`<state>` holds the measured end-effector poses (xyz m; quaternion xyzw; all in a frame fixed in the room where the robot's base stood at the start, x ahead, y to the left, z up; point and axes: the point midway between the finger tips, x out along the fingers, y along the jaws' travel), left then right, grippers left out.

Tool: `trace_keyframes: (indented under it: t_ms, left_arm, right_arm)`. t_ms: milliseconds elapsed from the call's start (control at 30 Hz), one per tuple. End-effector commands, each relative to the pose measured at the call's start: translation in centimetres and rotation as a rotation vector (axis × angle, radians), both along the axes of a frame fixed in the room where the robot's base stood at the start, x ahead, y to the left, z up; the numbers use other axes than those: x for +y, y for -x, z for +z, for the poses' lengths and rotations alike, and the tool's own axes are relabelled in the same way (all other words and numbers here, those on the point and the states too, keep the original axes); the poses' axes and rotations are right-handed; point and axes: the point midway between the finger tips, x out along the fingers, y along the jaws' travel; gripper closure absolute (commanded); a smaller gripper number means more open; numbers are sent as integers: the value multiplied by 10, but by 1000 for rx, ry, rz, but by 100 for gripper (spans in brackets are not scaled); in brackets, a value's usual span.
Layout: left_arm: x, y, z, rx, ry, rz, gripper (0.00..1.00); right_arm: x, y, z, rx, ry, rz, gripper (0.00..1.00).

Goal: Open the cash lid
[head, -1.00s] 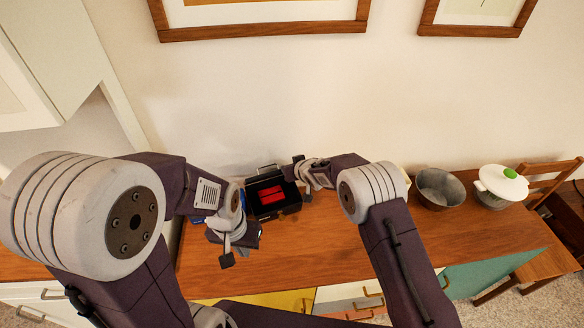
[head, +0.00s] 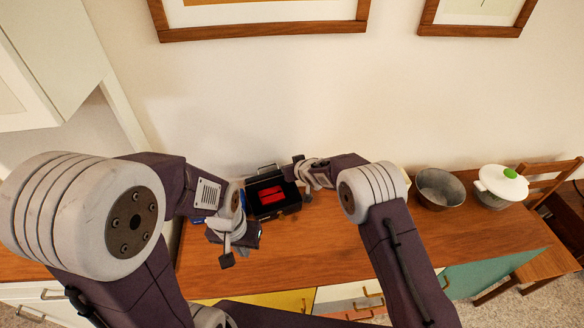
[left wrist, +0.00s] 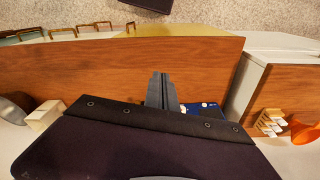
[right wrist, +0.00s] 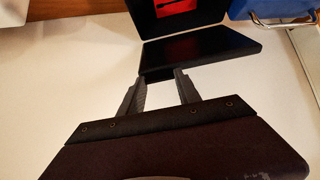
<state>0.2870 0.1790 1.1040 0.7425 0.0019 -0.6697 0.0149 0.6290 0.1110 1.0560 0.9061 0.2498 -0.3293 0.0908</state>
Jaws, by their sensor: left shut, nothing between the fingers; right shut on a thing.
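The black cash box (head: 288,207) stands on the wooden counter with its lid (head: 265,181) raised at the back, and the red inside shows. In the right wrist view the lid (right wrist: 205,50) appears as a black panel in front of my fingers, and part of the red-lined box is at the top. My right gripper (right wrist: 158,82) is shut on the lid's edge; its fingers lie on either side of a corner, and the exact contact is hard to see. My left gripper (left wrist: 162,80) is shut and empty above the counter; in the head view it is left of the box (head: 227,262).
A blue item (left wrist: 200,106) lies on the counter to the left of the box, partly hidden by my left arm. A grey bowl (head: 440,188) and a white lidded pot (head: 500,186) stand at the right. The front of the counter (head: 320,245) is clear. The wall is close behind.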

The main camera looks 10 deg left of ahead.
Motion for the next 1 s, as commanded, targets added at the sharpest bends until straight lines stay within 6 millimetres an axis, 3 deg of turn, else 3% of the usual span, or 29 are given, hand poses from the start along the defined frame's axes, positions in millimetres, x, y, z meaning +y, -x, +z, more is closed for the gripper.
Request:
trace_keyframes:
  t_ms: [167,267,467,600,733,900,1000]
  left_arm:
    - [-1,-1,-5,44,24,79,100]
    - [-5,-6,-17,161,94,295,100]
    - [-35,-36,-52,529,340,932,100]
    - [-54,-76,-73,807,549,1340,100]
    - [-56,-124,-90,1081,781,1660,100]
    - [-28,-183,-113,1453,1145,1946,100]
    - [-1,-204,-123,1640,1358,2016,100]
  right_arm:
    - [1,-2,4,-10,-7,0,100]
    - [1,-2,4,-10,-7,0,100]
    - [1,-2,4,-9,-7,0,100]
    - [1,-2,4,-9,-7,0,100]
    - [1,-2,4,-9,-7,0,100]
    - [1,-2,5,-10,-7,0,100]
    - [2,-2,5,-10,-7,0,100]
